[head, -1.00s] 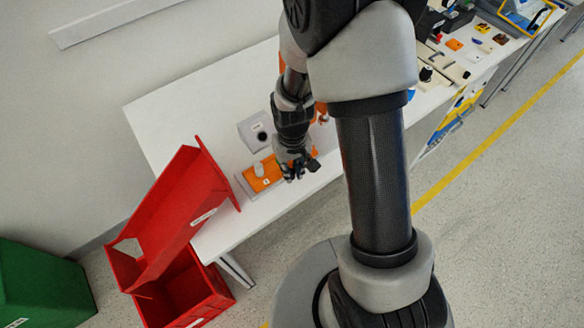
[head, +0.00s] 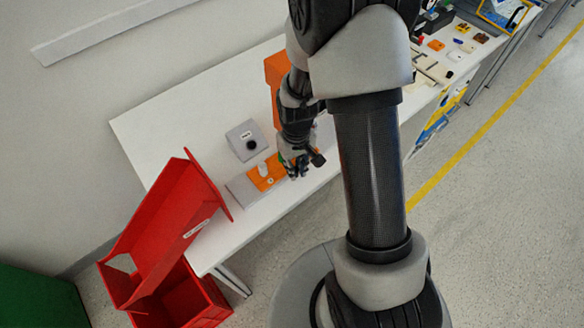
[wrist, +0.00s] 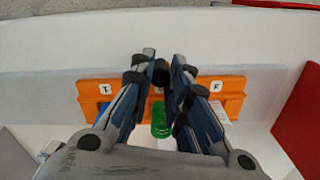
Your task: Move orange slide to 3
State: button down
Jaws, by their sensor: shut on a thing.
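The orange slide (head: 257,182) sits on a long grey rail (head: 239,190) on the white table, with bare rail to its left in the head view. A pale peg (head: 263,169) stands on its left part. In the wrist view the orange slide (wrist: 237,88) carries a blue piece (wrist: 104,107) at left, a green one (wrist: 161,122) in the middle and a pale one at right. My gripper (wrist: 163,58) is shut about the middle green piece, low over the slide; the contact is hidden by the fingers. My gripper (head: 298,170) covers the slide's right end in the head view.
A grey box with a black knob (head: 251,144) stands behind the slide. A tall orange thing (head: 275,75) stands behind my arm. A red bin (head: 165,215) is at the table's left end. Small parts lie at the far right of the table.

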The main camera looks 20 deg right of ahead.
jog(key=c, duration=1.5)
grip_release()
notch_tip(320, 180, up, 12)
jog(key=shift+r, duration=0.1)
jog(key=shift+c, duration=0.4)
